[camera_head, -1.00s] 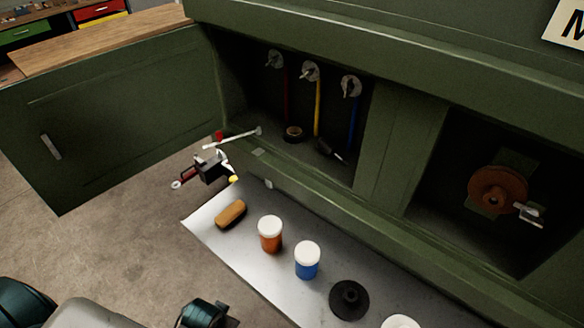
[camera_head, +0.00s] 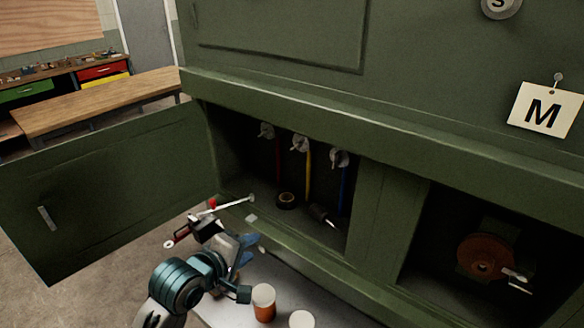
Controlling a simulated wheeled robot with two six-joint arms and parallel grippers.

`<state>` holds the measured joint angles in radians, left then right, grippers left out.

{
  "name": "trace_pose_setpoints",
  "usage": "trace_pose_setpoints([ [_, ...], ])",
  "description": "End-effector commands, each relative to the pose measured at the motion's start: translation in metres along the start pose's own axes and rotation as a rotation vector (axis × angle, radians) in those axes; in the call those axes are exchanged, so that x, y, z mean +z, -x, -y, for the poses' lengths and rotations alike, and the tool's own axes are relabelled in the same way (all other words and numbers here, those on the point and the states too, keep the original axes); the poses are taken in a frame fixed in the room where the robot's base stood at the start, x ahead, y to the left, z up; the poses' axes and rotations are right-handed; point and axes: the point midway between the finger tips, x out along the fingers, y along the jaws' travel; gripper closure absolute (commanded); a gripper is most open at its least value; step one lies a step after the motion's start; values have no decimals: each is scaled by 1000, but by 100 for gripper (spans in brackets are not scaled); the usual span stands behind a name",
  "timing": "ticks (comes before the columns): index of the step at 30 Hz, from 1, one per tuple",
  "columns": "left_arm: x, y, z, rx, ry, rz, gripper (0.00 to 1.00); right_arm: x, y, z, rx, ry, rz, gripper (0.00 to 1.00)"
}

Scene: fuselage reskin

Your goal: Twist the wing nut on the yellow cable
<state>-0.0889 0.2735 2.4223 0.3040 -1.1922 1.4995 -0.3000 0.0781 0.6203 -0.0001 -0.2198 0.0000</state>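The yellow cable (camera_head: 308,176) hangs in the open bay between a red cable (camera_head: 278,160) and a blue cable (camera_head: 343,188). A metal wing nut (camera_head: 300,144) sits at the top of the yellow cable. Its exact angle is too small to tell. My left gripper (camera_head: 251,268) is in front of and below the bay, left of the yellow cable and well apart from it. Its fingers look spread, with nothing seen between them. My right gripper is not in view.
An open green door (camera_head: 110,190) stands on the left. A black roll (camera_head: 287,200) lies in the bay. An orange jar (camera_head: 264,309) stands below. The right bay holds a reddish-brown wheel (camera_head: 487,256).

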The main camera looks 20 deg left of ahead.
Motion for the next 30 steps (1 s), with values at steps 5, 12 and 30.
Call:
trace_pose_setpoints([
  [5, -12, 5, -93, 233, 412, 84, 64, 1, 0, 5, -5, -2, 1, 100],
  [12, -19, 23, -165, 386, 774, 244, 64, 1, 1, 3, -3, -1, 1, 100],
  [30, -14, -23, -210, 407, 866, 293, 64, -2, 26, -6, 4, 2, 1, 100],
])
